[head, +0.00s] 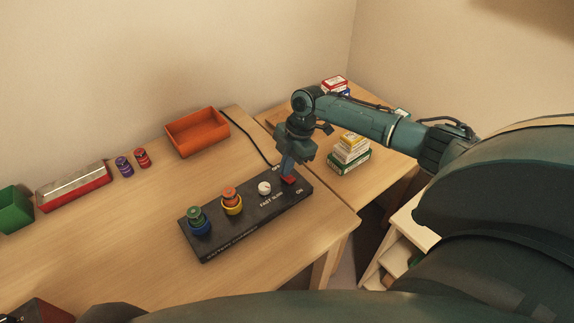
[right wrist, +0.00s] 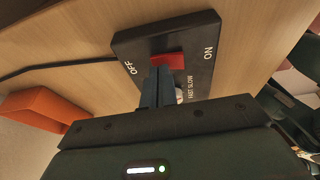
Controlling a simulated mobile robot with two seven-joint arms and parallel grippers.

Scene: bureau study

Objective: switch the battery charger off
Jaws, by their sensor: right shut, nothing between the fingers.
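The battery charger (head: 240,228) is a long black block on the wooden desk. A green cell (head: 195,214) stands in its blue-ringed well and an orange cell (head: 230,194) in its yellow-ringed well. A white knob (head: 264,188) sits by the FAST/SLOW lettering. The red switch (head: 289,180) is at the right end, between OFF and ON; the right wrist view shows it too (right wrist: 170,62). My right gripper (head: 287,170) is shut and empty, fingers pointing down at the switch. Whether they touch it, and which way it is tipped, I cannot tell.
An orange tray (head: 197,142), purple (head: 124,167) and red (head: 142,158) cells, a red box with a metallic lid (head: 74,190) and a green bin (head: 14,212) line the desk's back. Stacked small boxes (head: 350,152) stand to the right. A black cable (head: 246,137) runs behind the charger.

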